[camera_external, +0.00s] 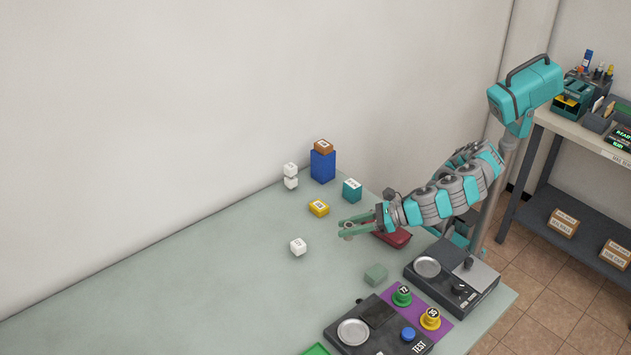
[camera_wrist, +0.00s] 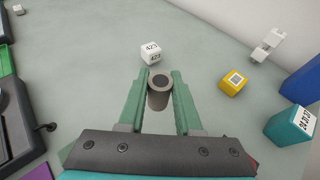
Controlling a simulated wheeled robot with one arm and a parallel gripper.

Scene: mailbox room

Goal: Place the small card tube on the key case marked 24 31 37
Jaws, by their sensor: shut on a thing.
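My gripper (camera_wrist: 160,88) is shut on the small card tube (camera_wrist: 158,98), a short grey-brown cylinder with a dark hollow end. The tube sits between the green fingers, its open end facing the wrist camera. In the external view my gripper (camera_external: 346,229) is held above the table, to the left of the red tray. The key case (camera_wrist: 289,122) is a teal block with a white label of digits, at the right edge of the wrist view. In the external view the key case (camera_external: 352,191) stands on the table behind my gripper, clear of it. Its top looks bare.
A yellow block (camera_external: 319,208), a white cube (camera_external: 298,246) and stacked white cubes (camera_external: 290,176) stand nearby. A tall blue block (camera_external: 323,166) with a brown block (camera_external: 323,146) on top is behind the key case. A red tray (camera_external: 397,238) lies under my arm. The left table is clear.

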